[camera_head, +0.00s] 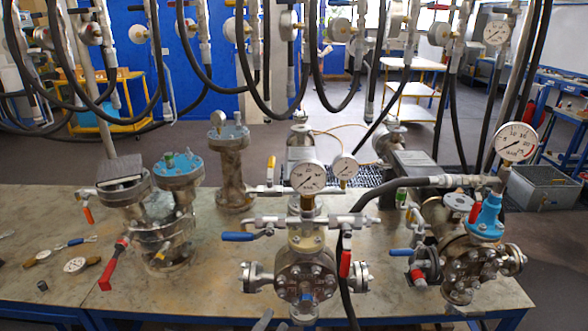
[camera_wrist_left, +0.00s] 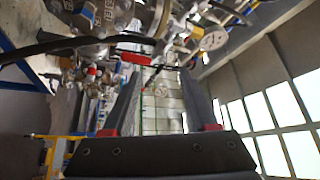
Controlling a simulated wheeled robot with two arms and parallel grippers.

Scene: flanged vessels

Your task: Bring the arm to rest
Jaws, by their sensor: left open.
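My left gripper (camera_head: 272,323) shows only as small grey tips at the bottom edge of the head view, in front of the central gauge vessel. In the left wrist view, my left gripper (camera_wrist_left: 160,76) has its two dark fingers spread apart, with red parts at their bases. Nothing is between the fingers. Vessels and pipework show past them at the top of that view. The rest of the left arm is out of the head view. My right gripper does not show in either view.
A central flanged vessel (camera_head: 307,273) with gauges stands near the table's (camera_head: 215,285) front edge. Flanged vessels (camera_head: 165,232) stand left, and another (camera_head: 468,265) with a blue cap right. Black hoses (camera_head: 247,75) hang across the top. The table's front left is fairly open, with small loose parts.

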